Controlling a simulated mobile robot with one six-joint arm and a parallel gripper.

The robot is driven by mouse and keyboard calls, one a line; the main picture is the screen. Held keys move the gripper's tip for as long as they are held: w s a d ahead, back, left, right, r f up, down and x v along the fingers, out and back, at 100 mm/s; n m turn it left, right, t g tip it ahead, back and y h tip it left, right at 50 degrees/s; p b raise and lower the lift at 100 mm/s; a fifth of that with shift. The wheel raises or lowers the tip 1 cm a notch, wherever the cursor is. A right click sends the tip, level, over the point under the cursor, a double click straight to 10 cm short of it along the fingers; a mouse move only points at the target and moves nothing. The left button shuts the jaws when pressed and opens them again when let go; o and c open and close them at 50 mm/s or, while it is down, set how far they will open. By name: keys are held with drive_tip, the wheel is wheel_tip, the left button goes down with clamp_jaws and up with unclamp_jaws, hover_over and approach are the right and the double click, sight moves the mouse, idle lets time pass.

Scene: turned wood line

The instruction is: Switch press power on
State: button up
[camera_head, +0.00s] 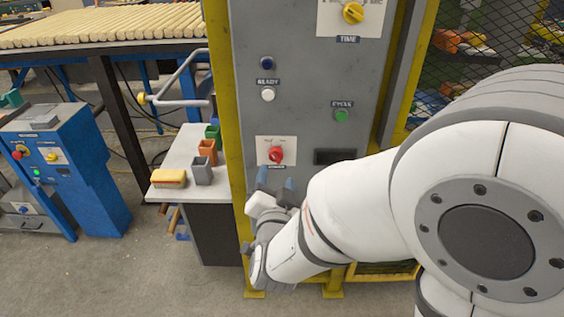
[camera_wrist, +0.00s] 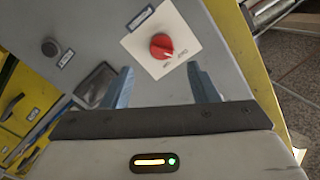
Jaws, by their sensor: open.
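A red rotary knob (camera_head: 276,154) sits on a square white plate (camera_head: 263,143) low on the grey press panel. The label under it is too small to read for sure. In the wrist view the red knob (camera_wrist: 161,46) shows just beyond the fingertips, with a small pale mark at its lower right edge. My gripper (camera_head: 275,181) is just below the plate in the head view. In the wrist view my gripper (camera_wrist: 160,70) has its two blue fingers spread, with nothing between them and the knob roughly centred ahead. The fingers look apart from the knob.
The panel also has a yellow TIME knob (camera_head: 353,12), a white button (camera_head: 268,95) by the READY label, a green CYCLE button (camera_head: 341,116) and a dark window (camera_head: 335,156).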

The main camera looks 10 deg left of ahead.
sight(277, 160)
drive_tip(key=x, duration=0.7)
drive_tip(key=shift+w+a+r, duration=0.1)
drive_tip(key=shift+w, duration=0.15)
drive_tip(key=shift+c, duration=0.4)
drive_tip(key=c, duration=0.9)
